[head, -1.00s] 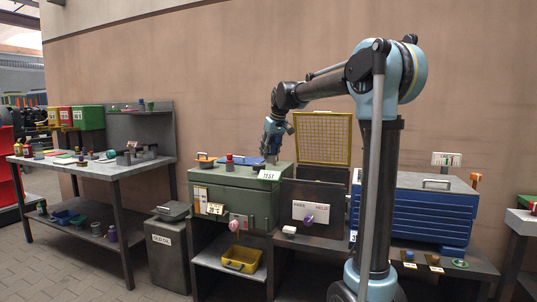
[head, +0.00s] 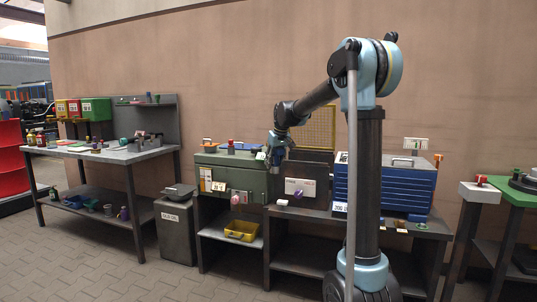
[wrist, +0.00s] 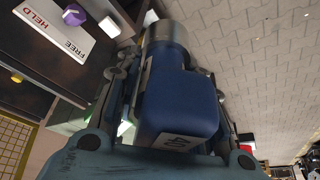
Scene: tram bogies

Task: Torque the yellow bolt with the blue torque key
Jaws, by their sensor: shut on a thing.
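My gripper (head: 277,148) is shut on a blue tool with a label and a dark metal cylindrical end. It looks like the blue torque key (wrist: 182,105), which fills the middle of the wrist view between my two fingers (wrist: 165,75). In the head view my gripper hangs near the right front corner of the green cabinet, and the key is too small there to make out clearly. I cannot pick out the yellow bolt for certain in either view.
A green cabinet (head: 232,176) and blue drawer chest (head: 405,190) stand on the low bench. A FREE/HELD panel (wrist: 52,31) with a purple knob (wrist: 22,18) is beside my gripper. A green bench (head: 500,205) is at the far right. The paved floor (head: 150,285) in front is clear.

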